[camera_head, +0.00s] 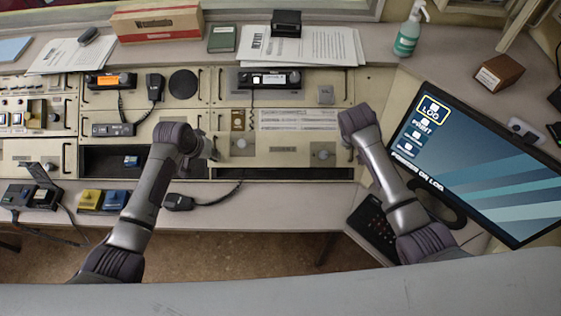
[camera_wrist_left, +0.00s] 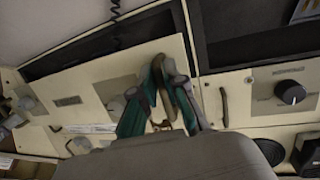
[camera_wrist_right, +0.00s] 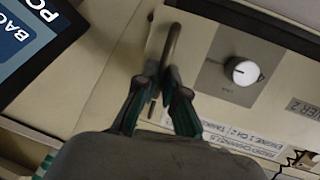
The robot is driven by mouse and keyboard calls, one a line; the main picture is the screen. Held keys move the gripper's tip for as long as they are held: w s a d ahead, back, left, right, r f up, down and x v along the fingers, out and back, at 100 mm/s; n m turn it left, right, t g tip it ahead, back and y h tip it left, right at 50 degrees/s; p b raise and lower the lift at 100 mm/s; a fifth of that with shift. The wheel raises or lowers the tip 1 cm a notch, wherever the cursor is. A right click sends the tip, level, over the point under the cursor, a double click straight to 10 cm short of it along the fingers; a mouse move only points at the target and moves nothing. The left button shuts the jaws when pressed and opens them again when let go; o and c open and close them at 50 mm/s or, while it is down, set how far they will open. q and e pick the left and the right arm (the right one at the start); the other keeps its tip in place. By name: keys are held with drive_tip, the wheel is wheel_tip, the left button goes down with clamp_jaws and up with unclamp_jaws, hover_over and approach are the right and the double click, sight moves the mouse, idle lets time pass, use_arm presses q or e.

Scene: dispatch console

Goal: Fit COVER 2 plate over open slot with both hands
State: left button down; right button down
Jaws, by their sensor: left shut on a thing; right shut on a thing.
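The beige COVER 2 plate (camera_head: 300,160) lies at the middle of the console, with a small label and a knob on a grey patch. It also shows in the left wrist view (camera_wrist_left: 150,65) and the right wrist view (camera_wrist_right: 195,35). A dark open strip of the slot (camera_head: 300,174) shows along its near edge. My left gripper (camera_head: 212,152) is shut at the plate's left end, on a handle mostly hidden by the fingers. My right gripper (camera_head: 350,148) is shut on the dark handle (camera_wrist_right: 173,42) at the right end. I cannot tell whether the plate is raised.
Left of the plate, another dark recess (camera_head: 100,163) holds a small blue box. A hand microphone (camera_head: 178,202) and its cord lie on the near ledge. The monitor (camera_head: 480,165) stands close right of my right arm. Radios and papers sit beyond the plate.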

sight(215, 165)
use_arm(q)
drive_tip(key=shift+w+f, duration=0.1)
drive_tip(key=shift+f, duration=0.1)
use_arm(e)
drive_tip(key=shift+f, duration=0.2)
